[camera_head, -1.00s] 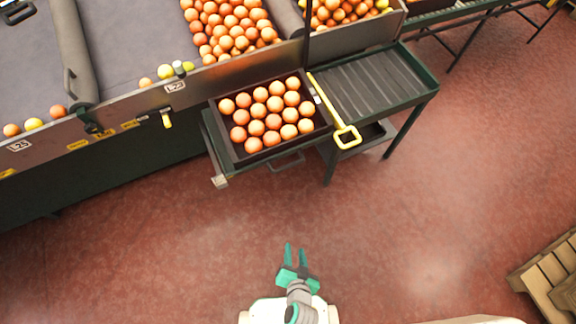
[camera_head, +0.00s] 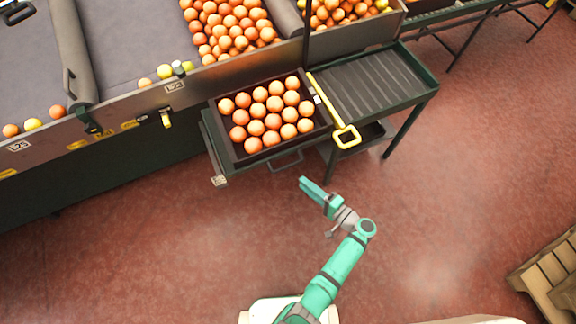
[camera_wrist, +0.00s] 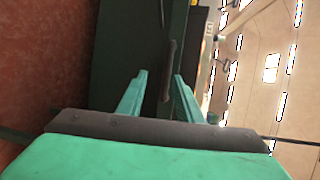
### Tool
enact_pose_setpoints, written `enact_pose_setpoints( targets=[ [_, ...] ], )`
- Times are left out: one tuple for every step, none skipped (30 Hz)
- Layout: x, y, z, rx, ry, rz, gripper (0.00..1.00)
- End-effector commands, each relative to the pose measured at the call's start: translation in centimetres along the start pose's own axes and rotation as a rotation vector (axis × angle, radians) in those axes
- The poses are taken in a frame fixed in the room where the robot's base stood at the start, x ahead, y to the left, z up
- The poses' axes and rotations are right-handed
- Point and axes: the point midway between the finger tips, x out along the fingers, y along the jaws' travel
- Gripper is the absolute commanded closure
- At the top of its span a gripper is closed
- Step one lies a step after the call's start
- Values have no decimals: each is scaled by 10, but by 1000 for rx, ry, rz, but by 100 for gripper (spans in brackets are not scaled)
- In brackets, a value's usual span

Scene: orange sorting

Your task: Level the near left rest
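A dark crate (camera_head: 226,147) full of oranges sits on a green stand (camera_head: 215,150) below the sorting table. The stand's near left corner ends in a pale piece (camera_head: 220,181); I cannot tell for sure that this is the near left rest, or whether it is level. A dark handle (camera_head: 287,163) shows on the near side. My gripper (camera_head: 303,182) is over the floor, just short of the stand and right of that handle. In the wrist view my gripper (camera_wrist: 161,75) has its two teal fingers apart, empty, facing a dark green side with an upright dark handle (camera_wrist: 168,70).
A green roller table (camera_head: 370,85) stands right of the crate, with a yellow-handled bar (camera_head: 346,136) at its left edge. The sorting table (camera_head: 120,107) runs along the left. Wooden pallets (camera_head: 550,275) lie at lower right. The red floor in front is clear.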

Motion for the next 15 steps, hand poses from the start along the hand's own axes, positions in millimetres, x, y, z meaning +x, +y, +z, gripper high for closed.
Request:
enact_pose_setpoints(
  targets=[
    [-2, -6, -6, -1, -4, -24, 68],
    [-2, -9, -8, -2, -6, -33, 68],
    [-2, -12, -10, -2, -8, -43, 68],
    [-2, -13, -10, -2, -9, -48, 68],
    [-1, -14, -10, -2, -10, -51, 68],
    [2, -14, -10, -2, -11, -52, 68],
    [4, -14, -10, -2, -12, -52, 68],
    [8, -14, -10, -2, -13, -51, 68],
    [13, -14, -9, -2, -14, -51, 68],
    [18, -14, -9, -2, -14, -50, 68],
    [22, -15, -9, -2, -15, -50, 68],
    [29, -15, -9, -2, -13, -50, 68],
    [35, -15, -9, -3, -14, -50, 68],
    [40, -16, -9, -3, -14, -50, 68],
    [48, -16, -9, -3, -14, -50, 68]
  ],
)
